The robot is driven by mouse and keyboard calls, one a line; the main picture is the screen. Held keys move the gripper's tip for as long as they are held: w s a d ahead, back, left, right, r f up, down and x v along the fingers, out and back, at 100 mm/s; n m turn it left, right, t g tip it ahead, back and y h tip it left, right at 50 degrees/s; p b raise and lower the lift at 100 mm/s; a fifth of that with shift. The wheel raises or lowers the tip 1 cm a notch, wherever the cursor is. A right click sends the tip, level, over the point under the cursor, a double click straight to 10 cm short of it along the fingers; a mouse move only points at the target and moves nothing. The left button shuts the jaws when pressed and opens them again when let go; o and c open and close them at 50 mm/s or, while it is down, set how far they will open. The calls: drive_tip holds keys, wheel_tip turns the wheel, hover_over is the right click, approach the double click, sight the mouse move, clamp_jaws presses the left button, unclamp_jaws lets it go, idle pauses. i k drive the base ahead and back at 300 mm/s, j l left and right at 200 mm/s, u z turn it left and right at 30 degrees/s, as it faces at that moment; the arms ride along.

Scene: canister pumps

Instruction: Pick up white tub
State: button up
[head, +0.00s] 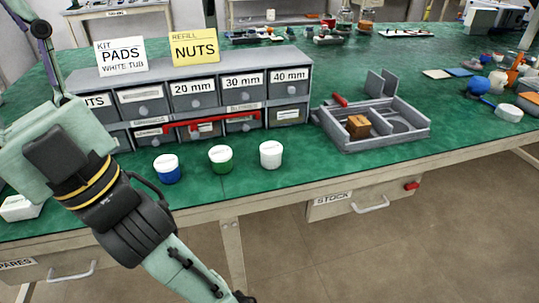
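The white tub (271,155) stands upright on the green bench top (330,178), near its front edge and in front of the grey drawer unit. It is the rightmost of three small tubs in a row. A green tub with a white lid (221,160) is to its left, and a blue tub with a white lid (167,170) is further left. The tubs stand apart. My arm comes down across the left side of the head view and leaves at the bottom edge, left of the tubs. My gripper is not in view.
The drawer unit (256,123) carries a red handle bar (207,120) and two cards reading "KIT PADS WHITE TUB" (121,58) and "REFILL NUTS" (194,47). A grey divided tray (378,145) holding a brown block (359,126) stands to the right. Bench top around the white tub is clear.

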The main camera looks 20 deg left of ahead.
sight(271, 152)
drive_tip(key=j+z, duration=1.05)
